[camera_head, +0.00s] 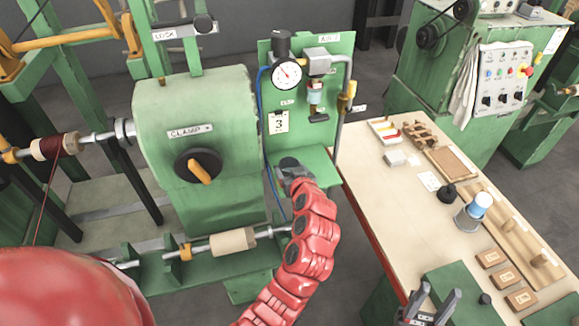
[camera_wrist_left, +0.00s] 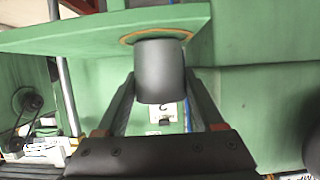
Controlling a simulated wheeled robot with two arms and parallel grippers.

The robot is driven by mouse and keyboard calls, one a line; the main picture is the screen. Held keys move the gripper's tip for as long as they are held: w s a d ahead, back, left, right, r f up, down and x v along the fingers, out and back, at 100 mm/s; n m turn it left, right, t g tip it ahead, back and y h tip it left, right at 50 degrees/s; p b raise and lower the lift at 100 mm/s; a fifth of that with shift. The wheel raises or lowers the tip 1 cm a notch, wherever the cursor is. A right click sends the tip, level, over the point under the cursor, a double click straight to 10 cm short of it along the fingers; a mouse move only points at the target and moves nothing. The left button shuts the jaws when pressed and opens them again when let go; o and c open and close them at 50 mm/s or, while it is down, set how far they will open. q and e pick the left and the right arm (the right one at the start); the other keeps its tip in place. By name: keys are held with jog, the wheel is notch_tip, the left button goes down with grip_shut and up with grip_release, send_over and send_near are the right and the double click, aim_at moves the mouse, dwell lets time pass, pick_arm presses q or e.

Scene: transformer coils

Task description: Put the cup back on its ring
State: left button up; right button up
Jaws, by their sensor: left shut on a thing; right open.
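A dark grey cup (camera_wrist_left: 160,80) is held between the two fingers of my left gripper (camera_wrist_left: 158,88) in the left wrist view, which looks upside down. The cup's end overlaps the brown ring (camera_wrist_left: 128,38) on the green shelf (camera_wrist_left: 60,38); I cannot tell whether it rests on the ring or is just above it. In the head view my left gripper (camera_head: 291,166) is at the green shelf (camera_head: 318,168) below the gauge panel, and my arm hides the cup and ring. My right gripper (camera_head: 430,308) is open and empty at the bottom, by the workbench's front.
The gauge panel (camera_head: 330,62) with a dial and pipes stands behind the shelf. The green clamp machine (camera_head: 215,110) is to the left. A workbench (camera_head: 375,185) on the right carries a blue-topped cup-like container (camera_head: 474,210), a black weight-like item (camera_head: 447,192) and wooden blocks.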

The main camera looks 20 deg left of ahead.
pick_arm(q)
jog(key=shift+f, duration=0.1)
jog(key=o, duration=1.4)
